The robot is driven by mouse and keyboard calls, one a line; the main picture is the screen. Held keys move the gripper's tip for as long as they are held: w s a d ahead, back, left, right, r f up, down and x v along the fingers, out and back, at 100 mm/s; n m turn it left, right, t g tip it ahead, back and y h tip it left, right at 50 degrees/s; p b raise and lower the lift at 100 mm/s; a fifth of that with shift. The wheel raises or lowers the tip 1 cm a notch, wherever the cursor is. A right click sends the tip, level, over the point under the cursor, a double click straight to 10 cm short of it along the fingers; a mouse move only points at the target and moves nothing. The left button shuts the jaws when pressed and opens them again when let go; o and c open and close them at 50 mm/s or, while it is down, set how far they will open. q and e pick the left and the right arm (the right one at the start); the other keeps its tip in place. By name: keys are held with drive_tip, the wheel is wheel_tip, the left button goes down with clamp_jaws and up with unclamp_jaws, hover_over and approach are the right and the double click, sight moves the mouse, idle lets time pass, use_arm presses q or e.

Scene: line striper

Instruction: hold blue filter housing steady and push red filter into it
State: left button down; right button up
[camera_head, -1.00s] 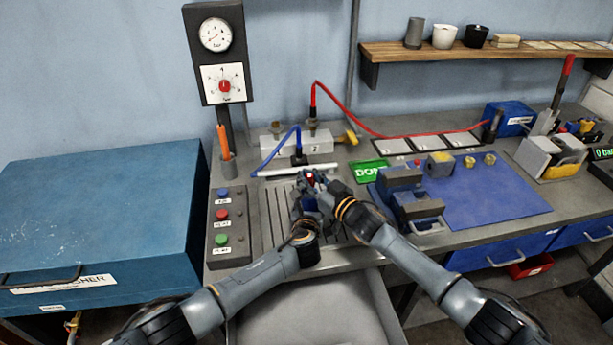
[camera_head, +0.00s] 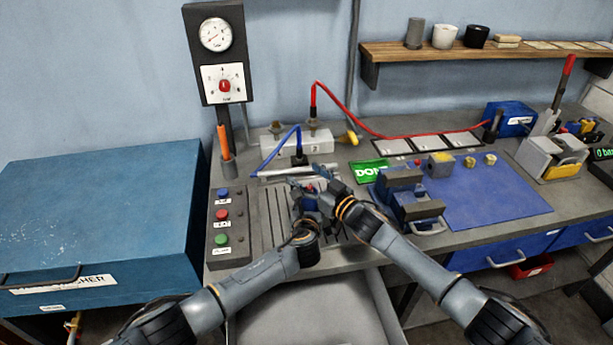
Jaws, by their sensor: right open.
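The blue filter housing (camera_head: 310,204) is a small blue patch low between the grippers, over the grooved plate in the middle of the bench. My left gripper (camera_head: 299,203) is at it from the left and appears shut on it; its fingertips are partly hidden. The red filter (camera_head: 311,188) shows as a small red spot just above the housing. How deep it sits in the housing I cannot tell. My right gripper (camera_head: 312,180) is open, with its fingers spread above and around the red filter.
A blue vise (camera_head: 408,197) stands on a blue mat (camera_head: 490,200) just right of my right gripper. A button box (camera_head: 229,226) stands left of the grooved plate (camera_head: 272,222). A white manifold (camera_head: 318,143) with blue and red hoses is behind. A green sign (camera_head: 369,172) lies nearby.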

use_arm(q)
drive_tip(key=shift+s+d, duration=0.15)
drive_tip(key=shift+d, duration=0.15)
use_arm(e)
drive_tip(key=shift+s+a+r, duration=0.15)
drive_tip(key=shift+a+r, duration=0.1)
drive_tip(key=shift+r, duration=0.1)
use_arm(q)
drive_tip(key=shift+a, duration=0.25)
use_arm(e)
drive_tip(key=v, duration=0.7)
drive_tip(key=shift+d+f, duration=0.3)
drive_tip(key=shift+f, duration=0.05)
use_arm(q)
drive_tip(key=c, duration=0.7)
unclamp_jaws()
